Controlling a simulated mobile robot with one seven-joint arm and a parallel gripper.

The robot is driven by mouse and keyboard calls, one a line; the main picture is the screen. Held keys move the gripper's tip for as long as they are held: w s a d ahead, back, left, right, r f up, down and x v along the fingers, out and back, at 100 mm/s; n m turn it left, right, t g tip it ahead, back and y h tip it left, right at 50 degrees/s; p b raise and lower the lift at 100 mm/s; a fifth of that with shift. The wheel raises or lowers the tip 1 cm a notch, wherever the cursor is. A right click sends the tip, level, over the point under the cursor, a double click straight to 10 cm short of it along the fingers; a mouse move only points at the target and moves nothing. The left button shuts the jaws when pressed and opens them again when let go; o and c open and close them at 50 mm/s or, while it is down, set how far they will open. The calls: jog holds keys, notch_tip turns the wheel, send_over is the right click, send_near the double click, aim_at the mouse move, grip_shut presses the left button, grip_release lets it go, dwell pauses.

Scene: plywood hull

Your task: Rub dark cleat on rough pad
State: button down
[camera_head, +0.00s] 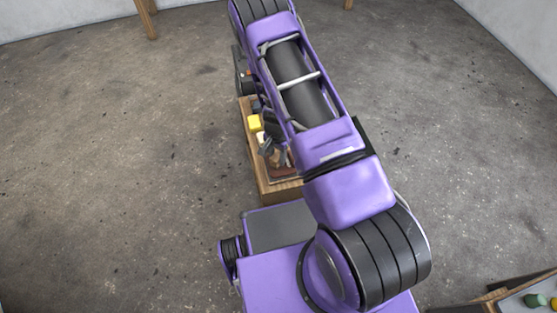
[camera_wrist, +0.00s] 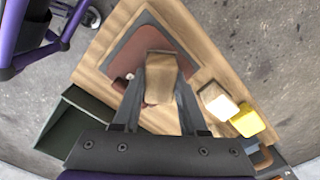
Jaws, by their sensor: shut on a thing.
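In the wrist view my gripper (camera_wrist: 160,68) is shut on a tan, wood-coloured block (camera_wrist: 160,82). I cannot tell whether this is the dark cleat; its underside is hidden. The block is over a reddish-brown pad (camera_wrist: 122,62) with a dark grey border, set on a wooden board. I cannot tell whether block and pad touch. In the head view my arm hides much of the board; a strip of the reddish pad (camera_head: 284,173) shows beside the gripper (camera_head: 268,147).
A cream block (camera_wrist: 218,102) and a yellow block (camera_wrist: 247,120) stand right of the pad on the wooden board (camera_wrist: 208,62). A dark open bin (camera_wrist: 78,122) is at the left. A tray (camera_head: 535,297) with small coloured things is at the head view's lower right.

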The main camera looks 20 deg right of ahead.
jog(key=shift+w, duration=0.4)
jog(key=shift+s+r, duration=0.1)
jog(key=shift+s, duration=1.65)
jog(key=shift+w, duration=1.75)
jog(key=shift+s, duration=1.8)
notch_tip(320, 180, up, 7)
jog(key=p, duration=0.4)
jog(key=shift+p, duration=0.3)
